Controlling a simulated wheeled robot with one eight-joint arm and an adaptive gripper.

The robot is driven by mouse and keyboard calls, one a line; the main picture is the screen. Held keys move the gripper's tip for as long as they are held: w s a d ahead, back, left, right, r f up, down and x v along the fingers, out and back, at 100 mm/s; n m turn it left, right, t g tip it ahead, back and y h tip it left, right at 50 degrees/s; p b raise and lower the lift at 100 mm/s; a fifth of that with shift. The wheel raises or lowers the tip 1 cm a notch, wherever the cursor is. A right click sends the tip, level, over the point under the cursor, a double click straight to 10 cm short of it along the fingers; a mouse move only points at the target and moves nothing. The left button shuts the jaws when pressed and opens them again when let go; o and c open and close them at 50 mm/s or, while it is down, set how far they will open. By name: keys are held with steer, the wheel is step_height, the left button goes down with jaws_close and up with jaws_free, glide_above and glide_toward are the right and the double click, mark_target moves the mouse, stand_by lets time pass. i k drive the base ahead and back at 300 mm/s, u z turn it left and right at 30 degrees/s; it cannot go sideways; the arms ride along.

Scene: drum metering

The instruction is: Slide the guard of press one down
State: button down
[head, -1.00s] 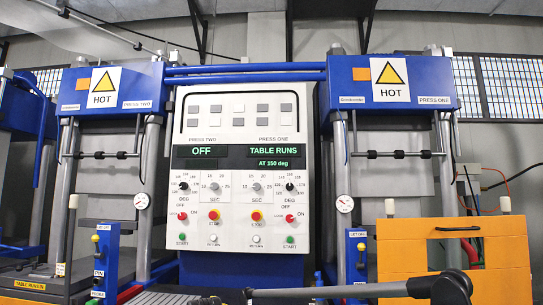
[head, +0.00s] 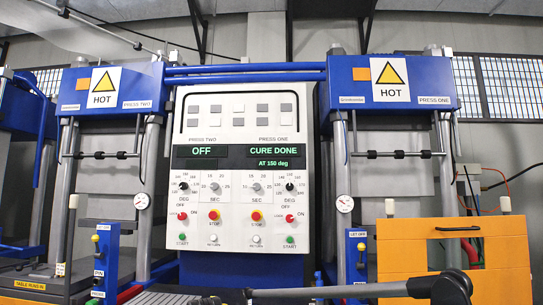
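Press one (head: 405,82) is the blue-headed press on the right, labelled PRESS ONE. The panel's top edge is well below the blue head. The control panel (head: 243,108) in the middle reads CURE DONE AT 150 deg for press one and OFF for press two. My gripper is not visible.
Press two (head: 112,88) stands on the left, with an orange part (head: 25,296) low before it. Blue lever posts (head: 106,265) (head: 356,262) stand beside the presses. A grey bar with a black end (head: 330,292) crosses the lower front.

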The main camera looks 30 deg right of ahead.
mark_target(505, 279)
steer(key=z, duration=2.5)
